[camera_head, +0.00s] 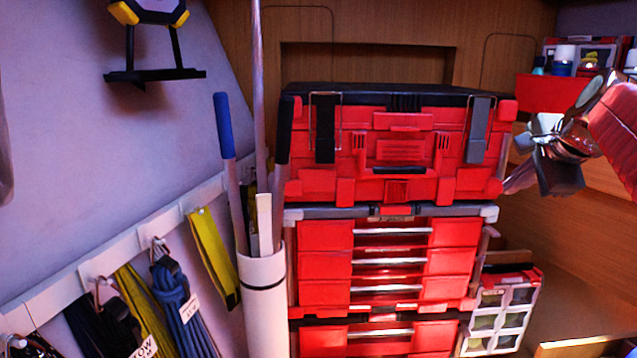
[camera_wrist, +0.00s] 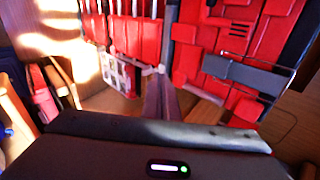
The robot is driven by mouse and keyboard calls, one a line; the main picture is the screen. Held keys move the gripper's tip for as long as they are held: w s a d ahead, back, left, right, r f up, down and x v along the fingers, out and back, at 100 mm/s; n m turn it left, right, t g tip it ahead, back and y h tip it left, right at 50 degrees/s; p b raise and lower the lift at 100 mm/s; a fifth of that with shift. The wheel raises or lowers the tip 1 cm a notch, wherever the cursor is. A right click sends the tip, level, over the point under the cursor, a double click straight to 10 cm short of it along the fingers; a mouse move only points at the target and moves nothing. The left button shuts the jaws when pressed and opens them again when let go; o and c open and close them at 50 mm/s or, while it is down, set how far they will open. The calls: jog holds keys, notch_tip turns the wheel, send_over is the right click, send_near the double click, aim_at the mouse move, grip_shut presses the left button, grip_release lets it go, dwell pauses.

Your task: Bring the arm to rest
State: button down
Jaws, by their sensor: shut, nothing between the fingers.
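My gripper (camera_head: 512,184) is at the right of the head view, at the end of my red arm. It is shut and empty, pointing left and down beside the right side of the red toolbox stack (camera_head: 396,150). In the wrist view my gripper's narrow grey fingers (camera_wrist: 161,100) stick out past the dark wrist housing. The red toolbox (camera_wrist: 240,55) fills the right of that view, tilted. I cannot tell from these views whether the gripper touches the stack.
A red shelf bin (camera_head: 552,93) with small bottles stands behind my arm. A compartment case (camera_head: 505,310) leans low at the stack's right. A white tube (camera_head: 263,300) holds upright poles on the left. Coiled blue line (camera_head: 180,305) and yellow strap (camera_head: 213,258) hang from a wall rail.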

jog(key=s+a+f+n+g, duration=0.2)
jog(key=s+a+f+n, duration=0.7)
jog(key=s+f, duration=0.4)
jog(key=s+a+f+n+g, duration=0.1)
jog(key=s+a+f+n, duration=0.8)
jog(key=s+a+f, duration=0.3)
jog(key=shift+s+a+f+n+g+y, duration=0.3)
jog(key=shift+s+f+n+g, duration=0.15)
jog(key=shift+s, duration=0.75)
